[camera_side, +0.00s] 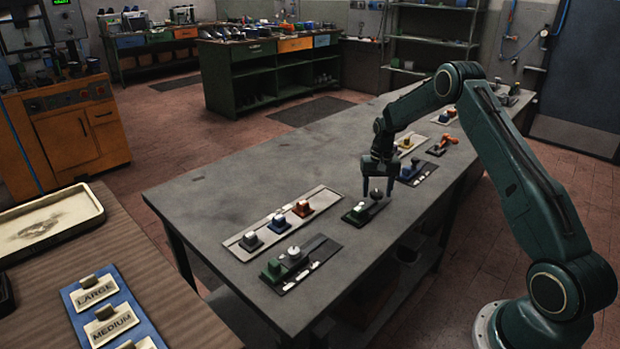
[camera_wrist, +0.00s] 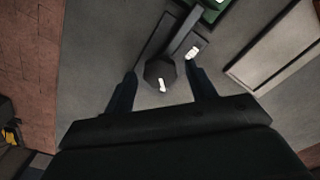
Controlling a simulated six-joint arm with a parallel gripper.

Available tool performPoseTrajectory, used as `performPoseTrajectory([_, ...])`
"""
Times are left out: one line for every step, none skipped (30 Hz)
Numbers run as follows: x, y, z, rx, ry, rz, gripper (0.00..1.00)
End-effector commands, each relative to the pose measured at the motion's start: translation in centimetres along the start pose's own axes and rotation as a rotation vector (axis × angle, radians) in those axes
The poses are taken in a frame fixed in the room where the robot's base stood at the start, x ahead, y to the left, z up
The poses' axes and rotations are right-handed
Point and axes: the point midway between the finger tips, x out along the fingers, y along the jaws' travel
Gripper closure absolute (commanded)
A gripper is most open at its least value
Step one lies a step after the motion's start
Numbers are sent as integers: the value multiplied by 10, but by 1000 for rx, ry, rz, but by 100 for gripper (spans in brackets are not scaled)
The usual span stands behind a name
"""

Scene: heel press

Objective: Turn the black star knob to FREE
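The black knob (camera_wrist: 160,74) is a dark, faceted disc with a white mark on its near side in the wrist view. It sits on a dark plate next to a green block (camera_wrist: 206,11); a small white label (camera_wrist: 194,50) lies beside it. In the side view the small dark knob (camera_side: 376,195) stands just below my gripper (camera_side: 377,188). My gripper (camera_wrist: 161,79) is open and points down. Its two fingers lie on either side of the knob in the wrist view, with gaps showing. The label text is too small to read.
A tray of grey, blue and orange blocks (camera_side: 277,222) and another green-block plate (camera_side: 290,265) lie to the left on the grey bench (camera_side: 220,195). More plates and an orange handle (camera_side: 447,141) lie behind my gripper. The bench's left part is clear.

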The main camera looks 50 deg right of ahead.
Motion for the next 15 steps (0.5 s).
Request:
performPoseTrajectory([0, 0, 0, 0, 0, 0, 55])
performPoseTrajectory([0, 0, 0, 0, 0, 0, 61])
performPoseTrajectory([0, 0, 0, 0, 0, 0, 69])
performPoseTrajectory([0, 0, 0, 0, 0, 0, 74])
performPoseTrajectory([0, 0, 0, 0, 0, 0, 80])
performPoseTrajectory([0, 0, 0, 0, 0, 0, 88])
performPoseTrajectory([0, 0, 0, 0, 0, 0, 94])
performPoseTrajectory([0, 0, 0, 0, 0, 0, 100])
performPoseTrajectory([0, 0, 0, 0, 0, 0, 100])
performPoseTrajectory([0, 0, 0, 0, 0, 0, 100])
performPoseTrajectory([0, 0, 0, 0, 0, 0, 100])
performPoseTrajectory([0, 0, 0, -2, 0, 0, 100])
performPoseTrajectory([0, 0, 0, -3, 0, 0, 100])
performPoseTrajectory([0, 0, 0, -5, 0, 0, 100])
performPoseTrajectory([0, 0, 0, -9, 0, 0, 100])
